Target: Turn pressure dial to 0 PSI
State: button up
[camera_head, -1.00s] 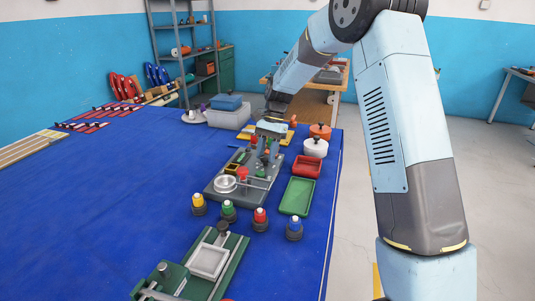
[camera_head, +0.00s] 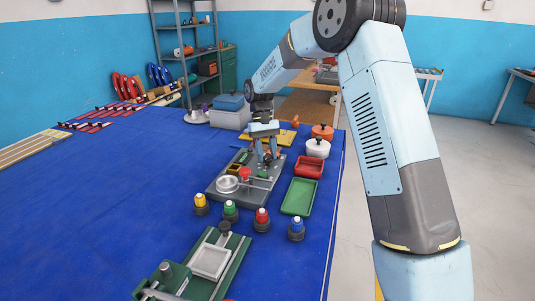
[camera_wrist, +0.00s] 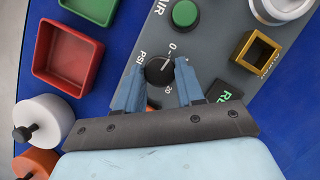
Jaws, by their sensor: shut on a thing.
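The pressure dial (camera_wrist: 160,70) is a round black knob with a white pointer line on the grey control panel (camera_wrist: 215,45). The markings "PSI", "0" and "20" show around it in the wrist view. The pointer line leans up and to the right, toward the "0" side. My gripper (camera_wrist: 158,75) has its two blue fingers on either side of the dial, shut on it. In the head view my gripper (camera_head: 267,155) is down over the far part of the panel (camera_head: 215,190), and the dial is hidden there.
A green button (camera_wrist: 185,13) and a brass square socket (camera_wrist: 257,53) sit on the panel near the dial. A red tray (camera_wrist: 68,58) and a white lidded pot (camera_wrist: 42,122) stand beside the panel. Several coloured-top knobs (camera_head: 262,220) stand in front of it.

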jog(key=shift+n, duration=0.8)
jog(key=shift+h, duration=0.3)
jog(key=o, duration=1)
jog(key=shift+r, duration=0.1)
jog(key=v, duration=1.3)
jog(key=shift+a+r, duration=0.1)
jog(key=shift+r, duration=0.15)
